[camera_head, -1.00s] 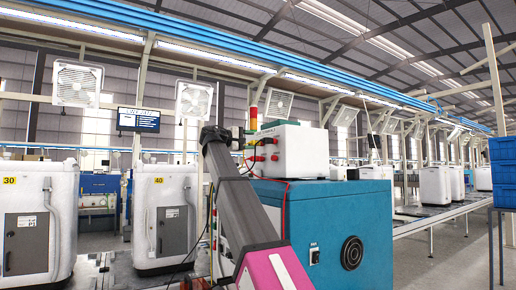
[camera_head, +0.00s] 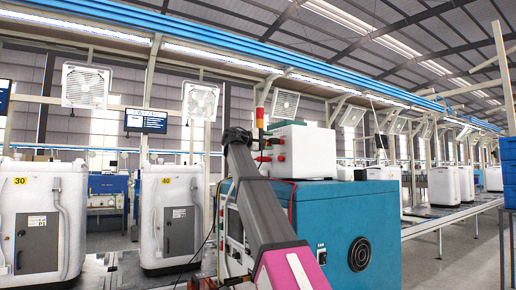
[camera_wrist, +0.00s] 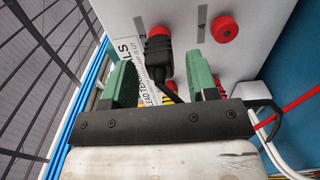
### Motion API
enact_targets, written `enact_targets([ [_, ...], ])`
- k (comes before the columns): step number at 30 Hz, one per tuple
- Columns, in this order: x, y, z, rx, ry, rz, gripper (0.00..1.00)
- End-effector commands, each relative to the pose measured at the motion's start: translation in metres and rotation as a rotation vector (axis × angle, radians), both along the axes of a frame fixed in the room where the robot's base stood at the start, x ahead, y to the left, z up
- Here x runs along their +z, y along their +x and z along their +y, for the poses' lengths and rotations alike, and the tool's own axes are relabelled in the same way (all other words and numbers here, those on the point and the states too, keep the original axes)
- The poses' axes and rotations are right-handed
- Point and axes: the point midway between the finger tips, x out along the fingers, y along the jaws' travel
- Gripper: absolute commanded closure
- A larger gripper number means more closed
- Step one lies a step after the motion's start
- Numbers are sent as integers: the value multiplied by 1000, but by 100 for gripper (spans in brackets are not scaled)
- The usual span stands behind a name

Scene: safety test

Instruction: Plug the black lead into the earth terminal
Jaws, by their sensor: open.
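In the wrist view, a black lead's plug (camera_wrist: 158,56) sits at the red terminal marked 2 on a white panel. My gripper (camera_wrist: 162,82) has its two green fingers apart, one on each side of the black plug and its cable; I cannot tell whether they touch it. A second red terminal (camera_wrist: 224,29), marked 4, is bare to the right. In the head view, the white terminal box (camera_head: 305,150) stands on a teal cabinet, with my gripper (camera_head: 240,137) at its left side. No earth terminal can be made out.
A red cable (camera_wrist: 298,102) runs at the right of the wrist view. The teal cabinet (camera_head: 335,215) carries the box and a signal light (camera_head: 260,116). White machines (camera_head: 45,215) stand at the left. A blue rack (camera_head: 508,170) is at the far right.

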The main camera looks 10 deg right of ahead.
Motion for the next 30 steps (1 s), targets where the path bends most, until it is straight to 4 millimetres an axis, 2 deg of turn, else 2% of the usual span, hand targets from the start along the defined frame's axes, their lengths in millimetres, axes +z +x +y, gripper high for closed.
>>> enact_targets([
  [3,0,5,-12,-1,1,0,47],
  [10,0,10,-25,0,0,0,47],
  [30,0,11,-27,0,0,0,47],
])
